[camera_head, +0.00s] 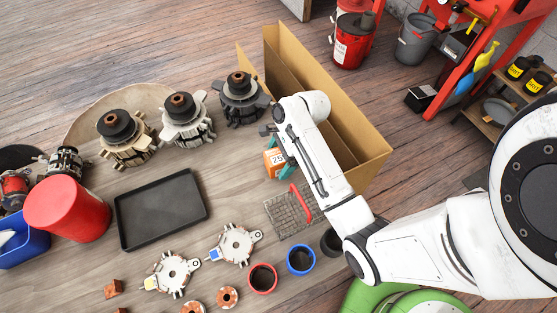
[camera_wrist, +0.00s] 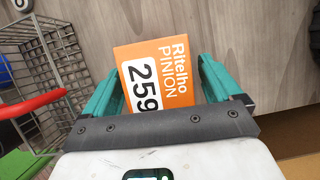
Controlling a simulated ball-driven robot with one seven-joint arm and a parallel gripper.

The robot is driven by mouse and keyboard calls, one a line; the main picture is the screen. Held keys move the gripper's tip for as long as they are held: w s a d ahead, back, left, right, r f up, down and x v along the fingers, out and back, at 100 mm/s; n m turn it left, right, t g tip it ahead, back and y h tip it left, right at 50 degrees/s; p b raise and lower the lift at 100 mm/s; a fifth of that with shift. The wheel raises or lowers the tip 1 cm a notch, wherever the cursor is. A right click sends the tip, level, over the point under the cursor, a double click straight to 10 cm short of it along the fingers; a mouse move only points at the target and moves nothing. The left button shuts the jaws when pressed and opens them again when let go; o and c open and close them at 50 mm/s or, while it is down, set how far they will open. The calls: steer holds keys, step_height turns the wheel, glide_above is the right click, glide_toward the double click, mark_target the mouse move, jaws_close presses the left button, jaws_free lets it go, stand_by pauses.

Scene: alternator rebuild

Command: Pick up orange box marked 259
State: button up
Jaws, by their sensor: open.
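The orange box marked 259 (camera_wrist: 160,70) lies between the teal fingers of my gripper (camera_wrist: 155,85) in the wrist view. Its label reads "Ritelho PINION" with 259 on a white patch. The near end of the box is hidden behind the dark gripper bar. My gripper is open, with one finger along each side of the box; I cannot tell whether either finger touches it. In the head view the orange box (camera_head: 273,160) shows beside my gripper (camera_head: 283,157) on the wooden table, partly covered by the arm.
A wire basket with a red handle (camera_head: 290,212) stands close by the box. A large open cardboard box (camera_head: 375,165) is on the right. A black tray (camera_head: 160,210), alternator parts and a red cylinder (camera_head: 67,208) lie to the left. Bare tabletop lies between tray and box.

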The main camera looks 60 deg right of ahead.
steer(key=shift+a+f, duration=0.1)
steer(key=shift+f, duration=0.25)
steer(key=c, duration=1.2)
steer(key=shift+o, duration=0.2)
steer(key=shift+w+r, duration=0.1)
steer(key=shift+r, duration=0.05)
